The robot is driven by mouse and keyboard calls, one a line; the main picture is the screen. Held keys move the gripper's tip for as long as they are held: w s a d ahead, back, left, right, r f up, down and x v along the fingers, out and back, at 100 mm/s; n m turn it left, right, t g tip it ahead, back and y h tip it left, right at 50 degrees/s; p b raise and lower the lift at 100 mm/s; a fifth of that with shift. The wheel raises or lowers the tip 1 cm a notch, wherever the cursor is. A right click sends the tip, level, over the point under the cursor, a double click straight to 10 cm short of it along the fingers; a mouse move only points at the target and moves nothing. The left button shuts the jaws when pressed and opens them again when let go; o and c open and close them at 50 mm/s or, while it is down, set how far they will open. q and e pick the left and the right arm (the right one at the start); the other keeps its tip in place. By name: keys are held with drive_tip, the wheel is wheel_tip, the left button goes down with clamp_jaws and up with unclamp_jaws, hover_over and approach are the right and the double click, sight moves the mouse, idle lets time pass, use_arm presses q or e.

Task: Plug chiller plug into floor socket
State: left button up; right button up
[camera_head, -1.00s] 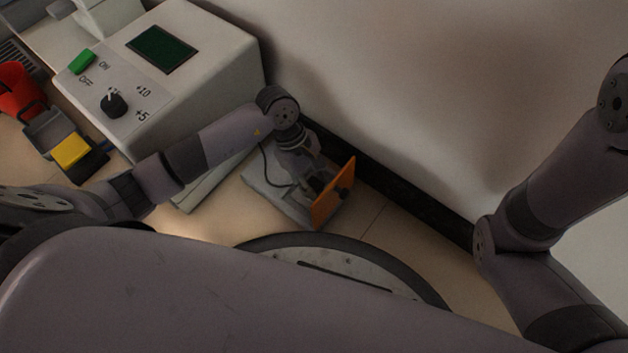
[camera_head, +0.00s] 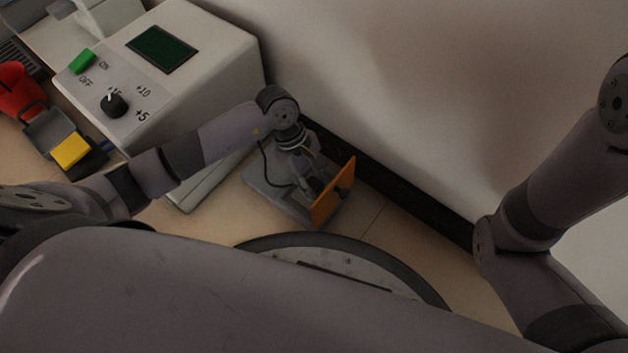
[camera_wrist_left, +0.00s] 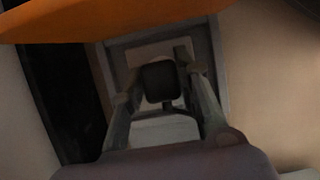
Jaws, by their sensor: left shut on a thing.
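The floor socket (camera_head: 268,182) is a grey box on the floor beside the wall, with an orange lid (camera_head: 333,191) standing open on its right side. My left gripper (camera_head: 312,186) reaches down over it, and the arm partly hides it. In the left wrist view the gripper (camera_wrist_left: 163,92) is shut on a dark plug (camera_wrist_left: 161,80), held between its fingers over the socket's grey frame (camera_wrist_left: 218,60). Whether the plug is seated or just above the socket cannot be told. A dark cable (camera_head: 266,165) hangs beside the gripper. My right gripper is out of view.
The white chiller (camera_head: 215,50), with a green switch, a black knob and a dark screen, stands left of the socket. Red, grey and yellow items (camera_head: 70,150) lie at far left. A dark skirting (camera_head: 400,197) runs along the wall.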

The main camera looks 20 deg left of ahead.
use_arm(q)
drive_tip(key=shift+f+b, duration=0.5)
drive_tip(key=shift+f, duration=0.15)
idle(0.7)
drive_tip(key=o, duration=1.2)
drive_tip(key=shift+c, duration=0.2)
drive_tip(key=shift+r, duration=0.15)
